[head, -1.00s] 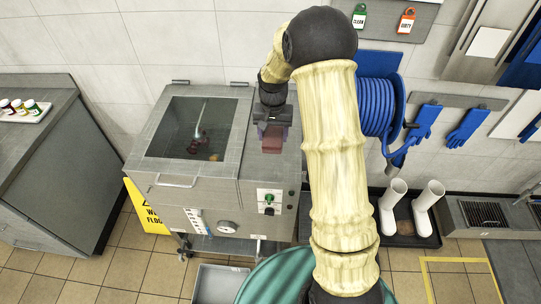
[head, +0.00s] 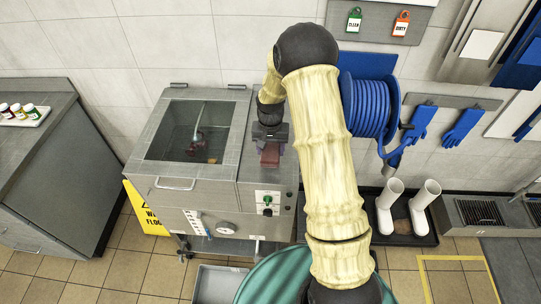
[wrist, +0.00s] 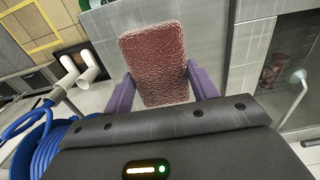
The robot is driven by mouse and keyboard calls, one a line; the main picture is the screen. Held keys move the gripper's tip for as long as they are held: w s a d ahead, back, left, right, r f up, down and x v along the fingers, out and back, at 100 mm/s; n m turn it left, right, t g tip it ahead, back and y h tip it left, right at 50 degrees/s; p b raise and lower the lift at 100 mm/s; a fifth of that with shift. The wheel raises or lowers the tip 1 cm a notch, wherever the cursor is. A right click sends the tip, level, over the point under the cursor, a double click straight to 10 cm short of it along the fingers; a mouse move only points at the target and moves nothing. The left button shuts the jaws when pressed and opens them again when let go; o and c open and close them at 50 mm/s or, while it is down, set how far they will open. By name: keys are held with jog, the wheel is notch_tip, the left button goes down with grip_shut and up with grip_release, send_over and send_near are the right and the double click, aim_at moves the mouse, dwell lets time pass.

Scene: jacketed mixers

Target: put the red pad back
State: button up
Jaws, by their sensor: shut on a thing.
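The red pad (head: 270,157) is a flat, rough-textured rectangle with rounded corners. My gripper (head: 271,146) is shut on it, over the grey side top of the mixer (head: 223,177), right of the glass lid. In the wrist view the pad (wrist: 154,58) sits between the two purple fingers of my gripper (wrist: 162,88), its broad face to the camera. I cannot tell whether the pad touches the metal surface below.
The mixer's glass lid (head: 185,128) is closed, with a dark red thing inside. A control panel (head: 267,202) is on its front right. A blue hose reel (head: 370,108) hangs on the wall. White boots (head: 389,203) stand at right; a grey bin (head: 218,283) is below.

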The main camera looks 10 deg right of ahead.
aim_at(270, 156)
jog(key=shift+f, duration=0.1)
jog(key=shift+f+p, duration=0.7)
jog(key=shift+f, duration=1.25)
jog(key=shift+f, duration=0.15)
jog(key=o, duration=0.9)
jog(key=shift+o, duration=0.2)
notch_tip(270, 156, up, 11)
jog(key=b, duration=0.3)
jog(key=shift+r+b, duration=0.2)
jog(key=shift+b, duration=0.2)
jog(key=shift+r, duration=0.45)
